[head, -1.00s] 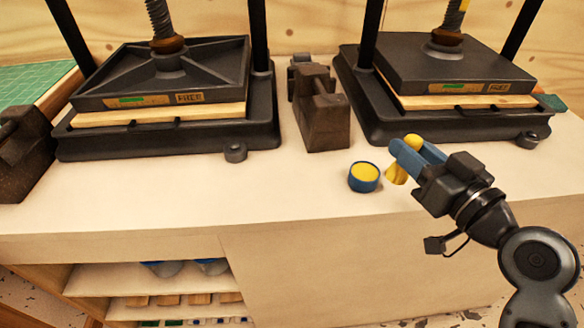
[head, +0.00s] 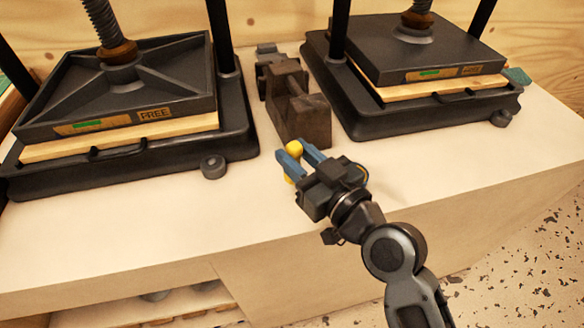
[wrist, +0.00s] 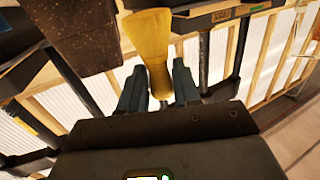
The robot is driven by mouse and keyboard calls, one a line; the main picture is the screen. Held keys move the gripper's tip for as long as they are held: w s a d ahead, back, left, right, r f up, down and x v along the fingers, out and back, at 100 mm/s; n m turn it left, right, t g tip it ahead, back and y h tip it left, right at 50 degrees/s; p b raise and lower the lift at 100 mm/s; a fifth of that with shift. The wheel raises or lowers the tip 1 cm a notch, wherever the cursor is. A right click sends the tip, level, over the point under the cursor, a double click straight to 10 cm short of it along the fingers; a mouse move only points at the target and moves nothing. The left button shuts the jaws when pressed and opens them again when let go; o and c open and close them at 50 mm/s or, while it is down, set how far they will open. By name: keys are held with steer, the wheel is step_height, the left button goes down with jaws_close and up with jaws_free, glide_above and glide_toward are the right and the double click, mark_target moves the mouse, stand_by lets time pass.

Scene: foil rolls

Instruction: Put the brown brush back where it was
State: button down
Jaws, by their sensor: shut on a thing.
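My gripper (head: 298,156) is over the bench (head: 130,215), in front of the dark block between the two presses. Its blue fingers are shut on a yellow thing (head: 293,147), whose rounded top shows between the fingertips. In the wrist view, my gripper (wrist: 159,72) holds this yellow thing (wrist: 150,38) by its narrow part; it flares wide away from the jaws. I cannot tell if it is the brush, and no plainly brown brush shows elsewhere. A blue-rimmed round container (head: 363,173) is mostly hidden behind my gripper.
A dark press (head: 120,85) stands left and another press (head: 420,65) right, each with labelled plates and a pale board. A dark brown block (head: 300,115) stands between them, close beyond my fingertips. The bench front left of my gripper is clear. A speckled floor (head: 500,270) lies right.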

steer(key=shift+s+a+f, duration=0.2)
steer(key=shift+a+f, duration=0.2)
steer(key=shift+a, duration=0.05)
steer(key=shift+f, duration=1.85)
steer(key=shift+f+b, duration=0.25)
steer(key=shift+b, duration=0.3)
steer(key=c, duration=0.8)
jaws_free()
steer(key=shift+r, duration=0.1)
